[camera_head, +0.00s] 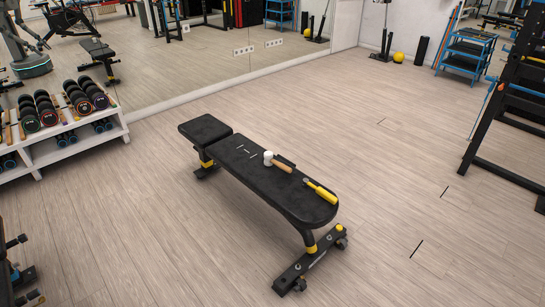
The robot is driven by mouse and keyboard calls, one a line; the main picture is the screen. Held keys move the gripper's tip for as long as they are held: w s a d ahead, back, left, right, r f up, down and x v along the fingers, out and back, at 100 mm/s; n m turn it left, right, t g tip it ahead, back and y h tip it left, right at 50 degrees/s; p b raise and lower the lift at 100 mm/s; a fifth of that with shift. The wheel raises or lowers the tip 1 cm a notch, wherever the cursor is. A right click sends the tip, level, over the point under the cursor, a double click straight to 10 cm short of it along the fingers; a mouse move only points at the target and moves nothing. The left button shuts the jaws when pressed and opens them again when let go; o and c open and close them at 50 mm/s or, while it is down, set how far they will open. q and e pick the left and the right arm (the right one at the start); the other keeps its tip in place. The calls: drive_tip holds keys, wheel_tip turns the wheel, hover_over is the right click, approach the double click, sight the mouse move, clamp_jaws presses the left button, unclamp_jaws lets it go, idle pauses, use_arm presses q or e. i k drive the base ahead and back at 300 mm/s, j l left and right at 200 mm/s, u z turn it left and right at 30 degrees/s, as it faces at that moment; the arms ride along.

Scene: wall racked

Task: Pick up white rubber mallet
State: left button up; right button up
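A rubber mallet with a white head (268,158) and a light wooden handle (283,167) lies on the black padded bench (237,158). The handle points toward the lower right. Its head is toward the upper left. Neither of my grippers shows in the head view.
A yellow tool (321,191), a dark object and small light strips (247,151) lie on the same bench. A dumbbell rack (78,147) stands at the left. A black rack frame (510,100) stands at the right. The wooden floor around the bench is mostly clear.

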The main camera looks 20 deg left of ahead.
sight(268, 161)
drive_tip(key=i+j+z, duration=0.1)
drive_tip(key=i+j, duration=0.15)
drive_tip(key=j, duration=0.2)
drive_tip(key=i+j+z, duration=0.15)
drive_tip(key=j, duration=0.35)
drive_tip(key=i+j+z, duration=0.1)
drive_tip(key=i+j, duration=0.2)
drive_tip(key=j, duration=0.25)
drive_tip(key=i+j+z, duration=0.1)
drive_tip(key=j, duration=0.4)
drive_tip(key=i+j+z, duration=0.15)
drive_tip(key=j, duration=0.4)
drive_tip(key=i+j+z, duration=0.1)
drive_tip(key=i+j, duration=0.15)
drive_tip(key=j, duration=0.35)
drive_tip(key=i+j+z, duration=0.1)
drive_tip(key=j, duration=0.5)
drive_tip(key=i+j+z, duration=0.15)
drive_tip(key=j, duration=0.4)
